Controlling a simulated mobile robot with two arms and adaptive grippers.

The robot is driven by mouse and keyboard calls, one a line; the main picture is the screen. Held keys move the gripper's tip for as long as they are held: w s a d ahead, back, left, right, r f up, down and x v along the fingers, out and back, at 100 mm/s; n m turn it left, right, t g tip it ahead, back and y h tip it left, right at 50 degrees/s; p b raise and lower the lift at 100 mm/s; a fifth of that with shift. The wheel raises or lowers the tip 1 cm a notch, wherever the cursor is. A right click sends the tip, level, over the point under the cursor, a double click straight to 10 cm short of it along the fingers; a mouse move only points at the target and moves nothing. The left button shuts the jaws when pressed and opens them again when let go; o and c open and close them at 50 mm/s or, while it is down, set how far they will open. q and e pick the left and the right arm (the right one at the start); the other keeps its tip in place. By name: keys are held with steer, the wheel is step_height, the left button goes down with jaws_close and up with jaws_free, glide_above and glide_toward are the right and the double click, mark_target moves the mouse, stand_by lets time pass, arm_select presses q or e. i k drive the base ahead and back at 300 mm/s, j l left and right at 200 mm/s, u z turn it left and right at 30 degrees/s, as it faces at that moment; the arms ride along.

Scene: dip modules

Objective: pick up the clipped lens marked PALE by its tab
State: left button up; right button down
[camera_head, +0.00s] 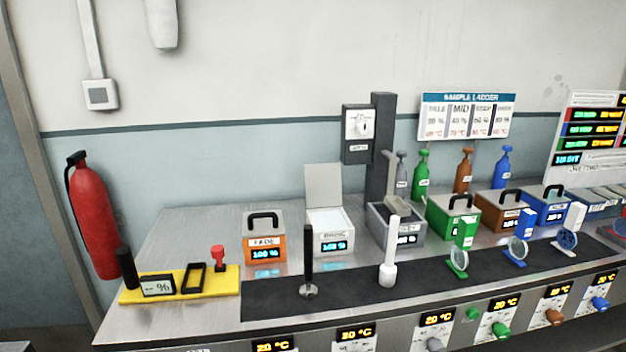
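Several round lenses stand along the dark mat on the right: a lens in a green holder (457,263), a lens in a blue holder (515,251) and a dark blue disc in a holder (566,241). Any marking on them is too small to read, so I cannot tell which one is marked PALE. Neither of my grippers is in view.
The dark mat (345,292) also bears a black-handled tool (308,262) and a white-handled tool (391,250). Behind stand an orange box (265,246), an open white box (330,228) and a green box (440,216). A yellow tray (222,286) lies left.

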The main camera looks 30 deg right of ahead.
mark_target(566, 239)
steer(key=z, duration=2.35)
steer(key=i+j+z, duration=0.1)
steer(key=i+z, duration=0.15)
steer(key=i+j+z, duration=0.25)
steer(key=i, duration=0.15)
steer(key=l, duration=0.1)
